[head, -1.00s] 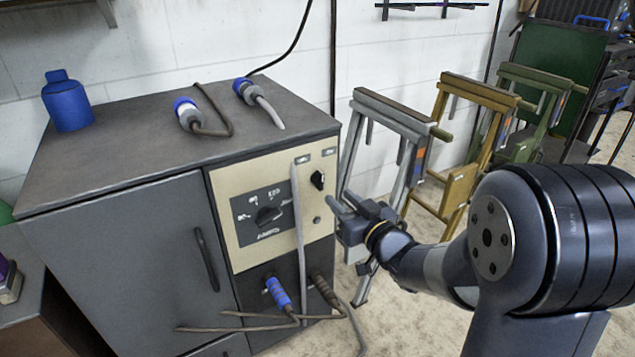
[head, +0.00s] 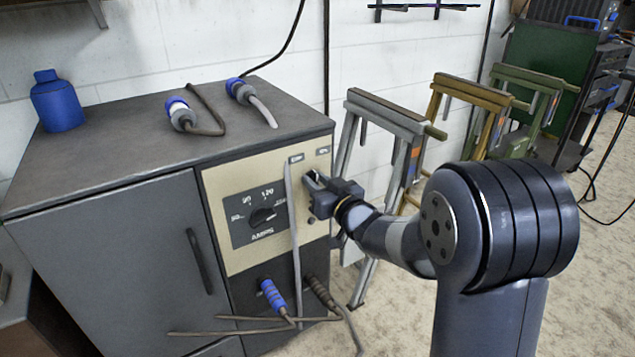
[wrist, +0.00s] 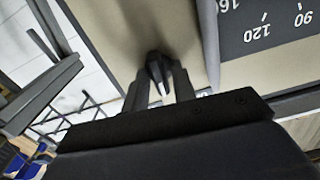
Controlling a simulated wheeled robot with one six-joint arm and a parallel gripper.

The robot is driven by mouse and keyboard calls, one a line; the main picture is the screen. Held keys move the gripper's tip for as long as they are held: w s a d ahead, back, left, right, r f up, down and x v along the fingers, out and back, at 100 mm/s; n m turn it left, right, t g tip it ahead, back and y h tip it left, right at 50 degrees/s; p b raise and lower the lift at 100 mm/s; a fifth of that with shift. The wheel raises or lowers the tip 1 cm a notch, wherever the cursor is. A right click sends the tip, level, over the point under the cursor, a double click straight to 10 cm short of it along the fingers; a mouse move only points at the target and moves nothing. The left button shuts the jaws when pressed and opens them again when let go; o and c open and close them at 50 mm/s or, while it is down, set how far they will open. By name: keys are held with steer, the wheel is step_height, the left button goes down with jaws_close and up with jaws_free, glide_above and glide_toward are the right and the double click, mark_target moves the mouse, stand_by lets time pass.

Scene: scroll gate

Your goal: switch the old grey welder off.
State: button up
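The old grey welder is a grey cabinet (head: 120,245) with a beige control panel (head: 222,205) on its front. The panel has an amps dial (head: 263,216) and, at its upper right, a small dark rotary switch, now mostly hidden by my gripper in the head view. My gripper (head: 313,182) is at the panel by this switch. In the wrist view the switch (wrist: 157,70) sits between the two fingertips of my gripper (wrist: 159,82). The fingers are apart, with slim gaps seen beside the switch; I cannot tell whether either touches it.
A pale cable (head: 293,230) hangs down the panel just left of my gripper. Blue and brown plugs (head: 272,296) sit below. Metal trestles (head: 385,130) stand to the right.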

jaws_close()
steer(key=shift+n+b, duration=0.3)
steer(key=shift+a+f+n+b, duration=0.1)
steer(key=shift+n+b, duration=2.8)
steer(key=shift+n, duration=1.1)
steer(key=shift+o, duration=1.1)
jaws_free()
steer(key=shift+s, duration=0.1)
